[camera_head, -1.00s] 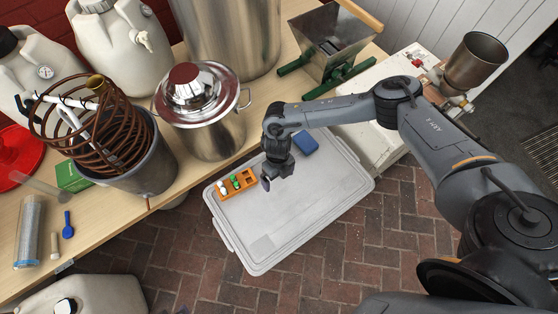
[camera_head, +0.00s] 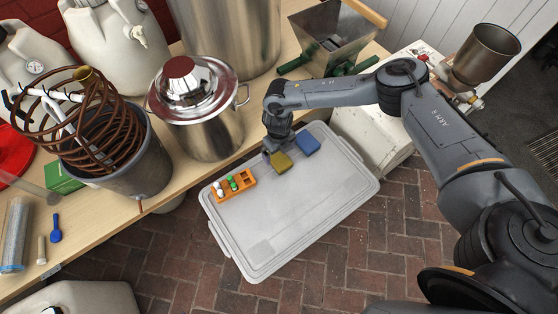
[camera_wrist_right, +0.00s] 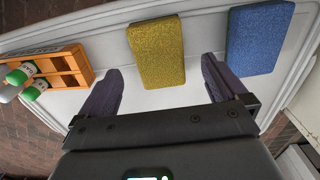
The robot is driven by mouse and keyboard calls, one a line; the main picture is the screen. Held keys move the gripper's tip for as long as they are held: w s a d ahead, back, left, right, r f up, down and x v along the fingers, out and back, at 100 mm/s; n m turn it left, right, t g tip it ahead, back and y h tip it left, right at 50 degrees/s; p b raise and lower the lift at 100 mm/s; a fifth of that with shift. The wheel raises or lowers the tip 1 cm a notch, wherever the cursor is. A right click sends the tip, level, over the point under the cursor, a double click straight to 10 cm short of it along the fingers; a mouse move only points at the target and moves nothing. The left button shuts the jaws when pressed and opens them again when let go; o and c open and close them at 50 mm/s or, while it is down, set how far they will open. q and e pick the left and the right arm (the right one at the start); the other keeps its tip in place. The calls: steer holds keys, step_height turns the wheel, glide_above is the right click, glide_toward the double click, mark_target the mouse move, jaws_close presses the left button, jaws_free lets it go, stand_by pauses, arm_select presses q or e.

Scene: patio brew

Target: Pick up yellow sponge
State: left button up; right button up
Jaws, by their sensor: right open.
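The yellow sponge (camera_head: 281,163) lies flat on the pale grey lid of the bin, with the blue sponge close to its right. In the right wrist view the yellow sponge (camera_wrist_right: 157,52) is ahead of the fingertips, between their lines. My right gripper (camera_head: 273,154) is beside the sponge's left end in the head view, and partly hides that end. In the wrist view its two fingers (camera_wrist_right: 160,78) are apart with nothing held between them. My left gripper does not show.
The blue sponge (camera_head: 306,143) is beside the yellow one. An orange rack (camera_head: 234,186) with small bottles lies left on the lid (camera_head: 290,220). A steel pot (camera_head: 210,134) stands on the wooden bench behind. The lid's front is clear.

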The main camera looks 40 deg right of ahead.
mark_target(279, 158)
step_height(279, 158, down, 4)
steer(key=b, duration=0.2)
steer(key=shift+s+f+b, duration=0.1)
steer(key=shift+f+b, duration=0.05)
steer(key=shift+b, duration=0.25)
steer(key=shift+f, duration=0.25)
steer(key=c, duration=1.1)
steer(key=shift+o, duration=0.2)
steer(key=shift+r, duration=0.15)
